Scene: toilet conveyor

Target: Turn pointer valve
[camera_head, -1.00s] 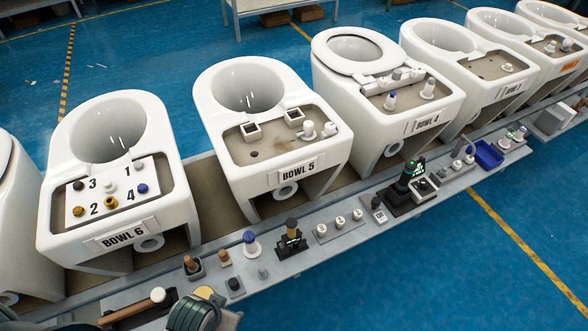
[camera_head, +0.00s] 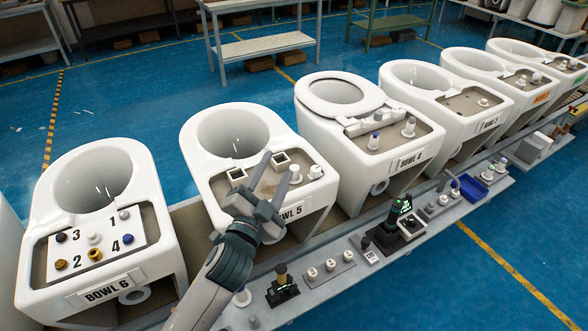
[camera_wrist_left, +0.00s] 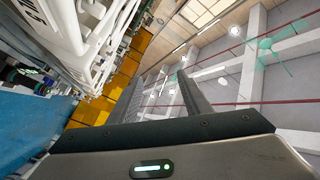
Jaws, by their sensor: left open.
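My left gripper (camera_head: 274,172) is open and empty, its two fingers pointing up in front of the BOWL 5 toilet (camera_head: 300,192) in the head view. It hides part of that toilet's deck and label. The fingers also show in the left wrist view (camera_wrist_left: 160,85), with nothing between them. Several small white knobs (camera_head: 330,264) sit on a grey plate on the front rail, right of my forearm. They look like dials, but I cannot tell which part is the pointer valve. My right gripper is not in view.
White toilets stand in a row, with BOWL 6 (camera_head: 100,240) at left and BOWL 4 (camera_head: 400,160) at right. The front rail (camera_head: 335,288) carries a black stand with a dark knob (camera_head: 283,286), a green-lit device (camera_head: 396,222) and a blue tray (camera_head: 471,187). Blue floor lies clear in front.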

